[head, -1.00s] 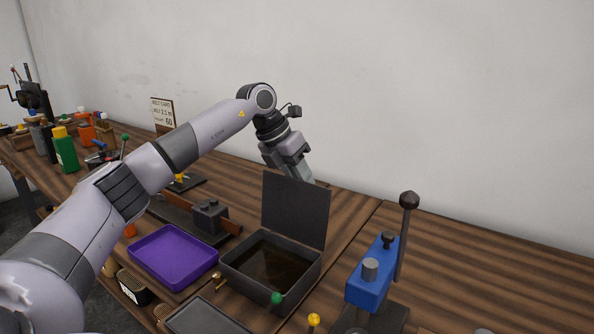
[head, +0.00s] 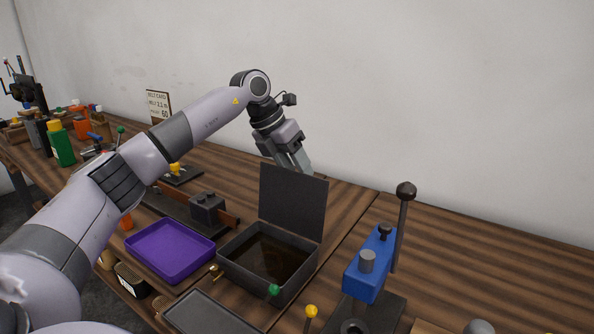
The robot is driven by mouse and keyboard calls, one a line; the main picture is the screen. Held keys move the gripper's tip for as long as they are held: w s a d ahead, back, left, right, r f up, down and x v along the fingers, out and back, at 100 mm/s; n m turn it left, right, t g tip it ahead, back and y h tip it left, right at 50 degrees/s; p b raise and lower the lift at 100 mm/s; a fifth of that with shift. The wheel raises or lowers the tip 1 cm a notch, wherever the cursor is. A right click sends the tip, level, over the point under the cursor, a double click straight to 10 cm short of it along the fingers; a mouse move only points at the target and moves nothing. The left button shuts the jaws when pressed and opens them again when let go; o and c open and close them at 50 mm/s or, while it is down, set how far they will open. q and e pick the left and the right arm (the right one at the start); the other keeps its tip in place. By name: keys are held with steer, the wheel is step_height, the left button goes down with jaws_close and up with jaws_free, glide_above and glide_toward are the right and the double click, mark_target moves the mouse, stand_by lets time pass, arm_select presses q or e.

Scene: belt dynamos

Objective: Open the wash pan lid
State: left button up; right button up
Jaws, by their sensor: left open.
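The wash pan (head: 247,283) is a dark grey open box on the wooden bench, with brown liquid visible inside. Its lid (head: 293,202) stands upright at the pan's back edge, so the pan is open. My left gripper (head: 301,164) is behind and just above the top of the lid, pointing down and to the right. Its fingers are partly hidden behind the lid, and they are open. I cannot tell whether they touch the lid. My right gripper is not in view.
A purple tray (head: 170,250) lies left of the pan. A dark flat tray (head: 208,315) is in front. A blue lever press (head: 370,264) with a tall handle stands at the right. Green (head: 62,143) and other bottles crowd the far left. The bench right of the lid is clear.

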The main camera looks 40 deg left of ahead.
arm_select(q)
steer(key=v, duration=0.6)
steer(key=shift+s, duration=0.1)
steer(key=shift+f, duration=0.1)
